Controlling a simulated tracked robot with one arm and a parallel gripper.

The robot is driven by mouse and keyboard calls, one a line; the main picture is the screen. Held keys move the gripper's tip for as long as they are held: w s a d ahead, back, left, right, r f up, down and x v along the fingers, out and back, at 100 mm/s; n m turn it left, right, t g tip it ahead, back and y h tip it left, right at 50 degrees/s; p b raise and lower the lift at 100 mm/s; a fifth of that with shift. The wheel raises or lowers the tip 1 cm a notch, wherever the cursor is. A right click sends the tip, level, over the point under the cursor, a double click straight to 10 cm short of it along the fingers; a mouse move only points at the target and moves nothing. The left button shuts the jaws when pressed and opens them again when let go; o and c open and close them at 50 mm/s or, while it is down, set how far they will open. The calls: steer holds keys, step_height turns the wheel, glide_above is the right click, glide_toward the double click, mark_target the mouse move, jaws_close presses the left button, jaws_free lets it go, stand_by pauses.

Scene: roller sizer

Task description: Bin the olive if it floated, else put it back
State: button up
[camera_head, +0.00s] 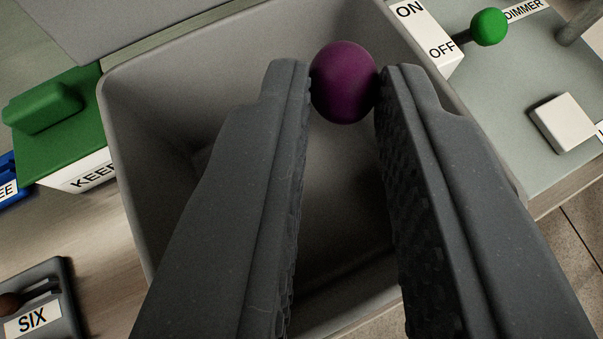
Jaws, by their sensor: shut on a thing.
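A round dark purple olive (343,84) is held between the tips of my gripper (343,88). The two dark grey fingers press on its left and right sides. The olive is above a large grey bin (135,150) with an open top. The bin's floor is in shadow, and my fingers hide part of its inside. I see no other olive in the part of the bin that shows.
A green block labelled KEEP (62,140) stands left of the bin. A blue labelled block (12,182) is at the left edge. A device marked SIX (35,310) is at bottom left. A white ON/OFF switch (428,35) with a green knob (489,27) and a white button (565,122) are at right.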

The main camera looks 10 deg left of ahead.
steer(key=shift+f, duration=1.45)
steer(key=o, duration=0.7)
steer(key=shift+r, duration=0.1)
steer(key=shift+b+v, duration=0.75)
steer(key=shift+v, duration=6.1)
